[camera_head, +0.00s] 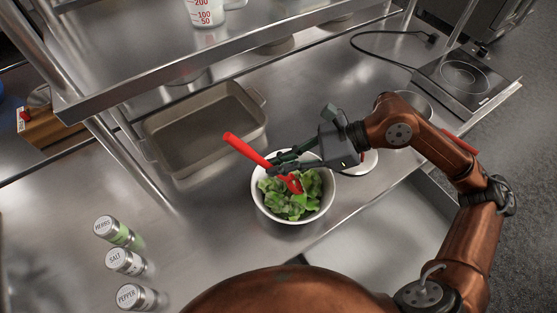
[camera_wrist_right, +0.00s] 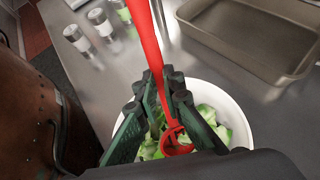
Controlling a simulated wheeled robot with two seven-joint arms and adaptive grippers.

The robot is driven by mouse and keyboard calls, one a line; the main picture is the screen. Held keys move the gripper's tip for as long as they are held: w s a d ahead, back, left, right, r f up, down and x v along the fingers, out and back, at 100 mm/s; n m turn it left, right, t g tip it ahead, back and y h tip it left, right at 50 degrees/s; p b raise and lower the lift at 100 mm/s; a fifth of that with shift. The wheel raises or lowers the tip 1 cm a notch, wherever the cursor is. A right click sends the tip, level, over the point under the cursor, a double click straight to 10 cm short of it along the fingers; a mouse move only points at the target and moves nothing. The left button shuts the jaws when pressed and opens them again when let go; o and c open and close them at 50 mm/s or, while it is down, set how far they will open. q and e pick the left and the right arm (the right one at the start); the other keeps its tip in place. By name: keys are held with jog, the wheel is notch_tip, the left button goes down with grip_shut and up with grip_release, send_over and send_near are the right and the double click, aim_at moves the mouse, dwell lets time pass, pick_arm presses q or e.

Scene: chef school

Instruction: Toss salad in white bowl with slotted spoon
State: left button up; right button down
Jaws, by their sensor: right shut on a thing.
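The white bowl (camera_head: 258,203) stands on the steel counter near its front edge, holding green leafy salad (camera_head: 290,207). The bowl's rim also shows in the right wrist view (camera_wrist_right: 240,118). My right gripper (camera_head: 278,162) is above the bowl's far side, shut on the red slotted spoon (camera_head: 245,147). The spoon is tilted, its handle pointing up and left and its slotted head down at the salad. In the right wrist view the spoon (camera_wrist_right: 148,45) runs between the two fingers (camera_wrist_right: 164,88), its head against the leaves. How deep the head sits is unclear. My left gripper is not in view.
A beige baking pan (camera_head: 205,130) lies behind the bowl. Herbs (camera_head: 118,232), salt (camera_head: 128,262) and pepper (camera_head: 140,297) shakers stand at left. A steel shelf (camera_head: 150,85) with a measuring cup (camera_head: 207,12) overhangs the back. A hot plate (camera_head: 465,78) is at right.

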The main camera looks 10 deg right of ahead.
pick_arm(q)
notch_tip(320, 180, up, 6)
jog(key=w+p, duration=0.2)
jog(key=p, duration=0.4)
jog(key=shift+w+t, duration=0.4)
pick_arm(e)
notch_tip(320, 180, up, 11)
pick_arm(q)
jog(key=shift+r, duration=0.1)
